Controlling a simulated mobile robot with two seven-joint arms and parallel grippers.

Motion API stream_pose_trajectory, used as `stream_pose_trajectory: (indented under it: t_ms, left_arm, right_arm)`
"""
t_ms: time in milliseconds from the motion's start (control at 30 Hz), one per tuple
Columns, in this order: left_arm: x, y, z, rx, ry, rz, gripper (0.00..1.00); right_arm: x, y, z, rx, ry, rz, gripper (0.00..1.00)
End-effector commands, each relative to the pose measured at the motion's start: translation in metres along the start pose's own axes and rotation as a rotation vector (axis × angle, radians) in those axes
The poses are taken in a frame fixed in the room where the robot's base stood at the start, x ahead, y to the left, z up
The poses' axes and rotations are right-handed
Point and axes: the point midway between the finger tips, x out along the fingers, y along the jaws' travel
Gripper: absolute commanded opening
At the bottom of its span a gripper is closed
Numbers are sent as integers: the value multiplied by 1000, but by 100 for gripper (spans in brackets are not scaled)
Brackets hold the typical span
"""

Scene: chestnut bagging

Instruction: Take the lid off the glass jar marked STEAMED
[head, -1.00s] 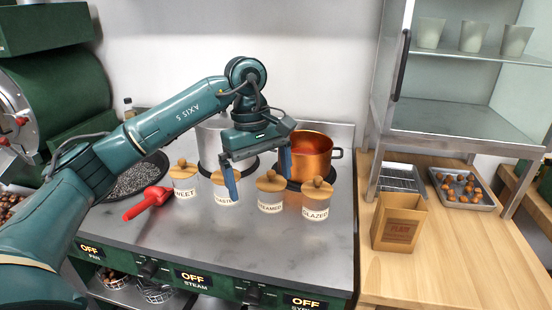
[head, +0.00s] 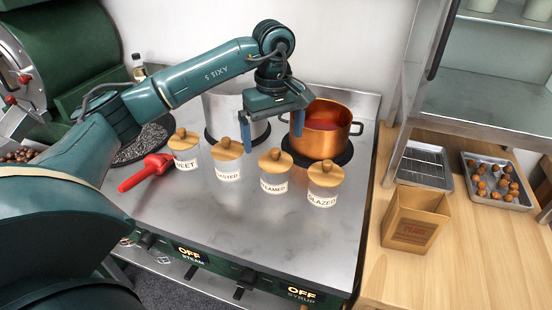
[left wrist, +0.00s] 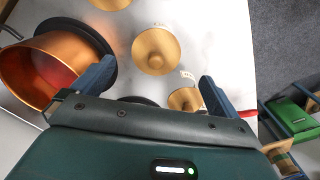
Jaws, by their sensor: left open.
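The glass jar marked STEAMED (head: 274,186) stands upright on the steel counter, third from the left in a row of similar jars. Its round wooden lid (head: 276,161) with a knob sits on it. My left gripper (head: 271,136) is open and empty. In the head view its fingers appear above and behind the row, around the ROASTED and STEAMED jars, apart from the lids. In the left wrist view, between and beyond the fingertips, I see wooden lids (left wrist: 156,50); I cannot read which is the STEAMED one. My right gripper is not in view.
The ROASTED jar (head: 228,170) and GLAZED jar (head: 323,195) stand close on either side. A copper pot (head: 325,140) is behind, beside a steel pot (head: 222,108). A red scoop (head: 146,173) lies left of the SWEET jar (head: 186,158). The counter in front is clear.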

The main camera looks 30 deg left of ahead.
Motion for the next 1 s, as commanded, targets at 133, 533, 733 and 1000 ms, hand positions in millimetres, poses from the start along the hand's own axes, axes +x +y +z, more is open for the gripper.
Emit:
stream_pose_trajectory:
  t_ms: [133, 533, 733, 1000]
  left_arm:
    - [10, 1, 0, 0, -2, -1, 99]
    - [54, 5, -2, 0, -1, 1, 99]
    - [54, 5, -2, 0, 0, 1, 97]
    - [54, 5, -2, 0, 0, 1, 75]
  right_arm:
    - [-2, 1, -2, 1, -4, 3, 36]
    - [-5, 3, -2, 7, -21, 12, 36]
    - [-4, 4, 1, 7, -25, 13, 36]
    - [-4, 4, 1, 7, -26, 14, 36]
